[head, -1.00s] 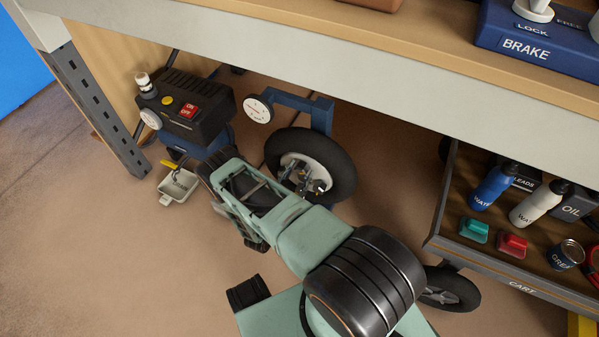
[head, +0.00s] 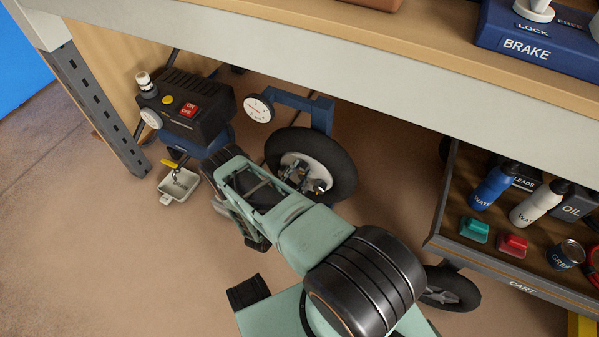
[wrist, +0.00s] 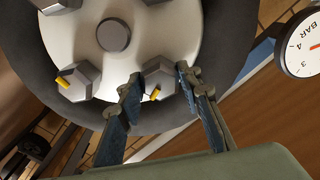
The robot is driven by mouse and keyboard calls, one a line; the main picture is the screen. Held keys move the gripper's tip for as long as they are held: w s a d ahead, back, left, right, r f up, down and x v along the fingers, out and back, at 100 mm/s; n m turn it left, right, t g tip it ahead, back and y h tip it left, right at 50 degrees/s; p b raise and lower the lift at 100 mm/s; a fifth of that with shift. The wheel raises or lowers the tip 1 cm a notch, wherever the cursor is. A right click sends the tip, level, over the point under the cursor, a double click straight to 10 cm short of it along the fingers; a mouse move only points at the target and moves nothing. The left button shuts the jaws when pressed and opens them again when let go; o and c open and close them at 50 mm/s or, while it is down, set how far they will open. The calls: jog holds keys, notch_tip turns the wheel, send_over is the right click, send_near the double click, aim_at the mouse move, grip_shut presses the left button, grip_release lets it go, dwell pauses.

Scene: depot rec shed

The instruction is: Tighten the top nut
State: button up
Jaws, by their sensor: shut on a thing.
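In the wrist view a white wheel hub (wrist: 150,30) with a dark centre cap and black tyre fills the upper part. My gripper (wrist: 159,74) has its two blue-grey fingers on either side of a grey hex nut (wrist: 157,72) and is shut on it. This nut has a yellow mark (wrist: 155,95) at its lower edge. A second nut (wrist: 77,82) with a yellow mark sits to the left, and another (wrist: 57,4) is cut off at the top. In the head view the wheel (head: 342,165) stands below the bench, its hub partly hidden by my arm.
A black compressor (head: 190,105) and a round gauge (head: 257,109) stand close to the wheel. A small tray (head: 180,187) lies on the floor at left. A cart (head: 520,287) with bottles is at right. The bench edge (head: 350,60) runs above my arm.

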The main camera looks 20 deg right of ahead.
jog(key=m, duration=0.5)
jog(key=shift+m, duration=0.4)
jog(key=m+p, duration=0.1)
jog(key=m, duration=0.3)
jog(key=shift+d+r, duration=0.1)
jog(key=m+p, duration=0.2)
jog(key=m, duration=0.3)
jog(key=shift+m, duration=0.4)
jog(key=m+p, duration=0.1)
jog(key=m, duration=0.3)
jog(key=shift+m+p, duration=0.3)
jog(key=shift+m, duration=0.1)
jog(key=shift+w, duration=0.1)
jog(key=o, duration=1.2)
jog(key=shift+c, duration=0.2)
